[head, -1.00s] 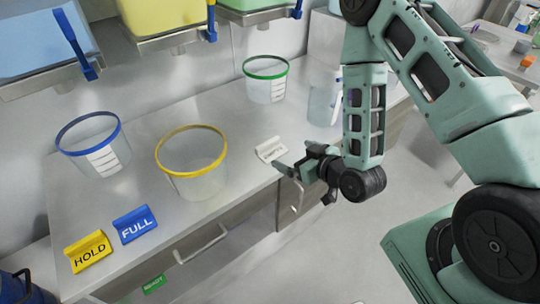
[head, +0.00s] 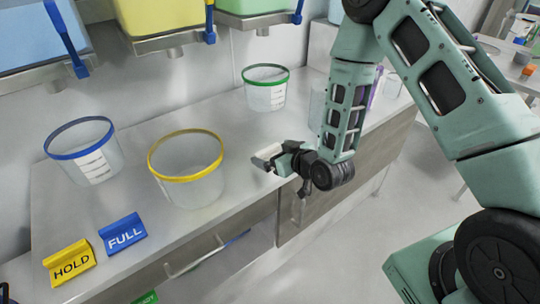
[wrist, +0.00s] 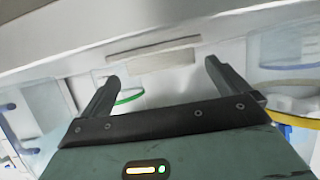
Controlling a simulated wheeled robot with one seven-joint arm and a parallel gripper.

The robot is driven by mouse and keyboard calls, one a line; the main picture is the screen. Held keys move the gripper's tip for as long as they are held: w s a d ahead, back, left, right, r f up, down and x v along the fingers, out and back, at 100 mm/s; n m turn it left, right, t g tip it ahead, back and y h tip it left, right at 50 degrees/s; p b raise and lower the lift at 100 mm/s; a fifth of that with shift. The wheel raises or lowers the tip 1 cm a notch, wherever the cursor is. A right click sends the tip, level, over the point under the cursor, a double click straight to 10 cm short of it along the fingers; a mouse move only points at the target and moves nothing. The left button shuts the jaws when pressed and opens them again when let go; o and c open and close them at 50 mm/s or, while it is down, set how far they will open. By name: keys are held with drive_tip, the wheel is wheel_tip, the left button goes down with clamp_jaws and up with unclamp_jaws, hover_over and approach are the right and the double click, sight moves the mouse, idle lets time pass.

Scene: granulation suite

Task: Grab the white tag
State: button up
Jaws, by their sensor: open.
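The white tag (head: 268,153) lies on the steel bench near its front edge, right of the yellow-rimmed beaker. My gripper partly hides it in the head view, and its lettering cannot be read now. In the wrist view the tag (wrist: 162,58) is a pale block with a ridge, beyond the fingertips and roughly centred between them. My gripper (head: 277,163) is at the tag's front side, low over the bench edge. In the wrist view the two fingers of my gripper (wrist: 161,70) are spread apart with nothing held between them.
Beakers with yellow (head: 187,170), blue (head: 88,152) and green (head: 265,88) rims stand on the bench (head: 225,125). A blue FULL tag (head: 122,233) and yellow HOLD tag (head: 70,263) lie at front left. A green tag (head: 146,298) shows lower down. Coloured bins hang above.

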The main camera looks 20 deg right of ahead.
sight(267, 149)
drive_tip(key=shift+p+x, duration=0.5)
drive_tip(key=shift+x, duration=1.75)
drive_tip(key=shift+r, duration=0.15)
drive_tip(key=c, duration=0.9)
drive_tip(key=shift+r, duration=0.1)
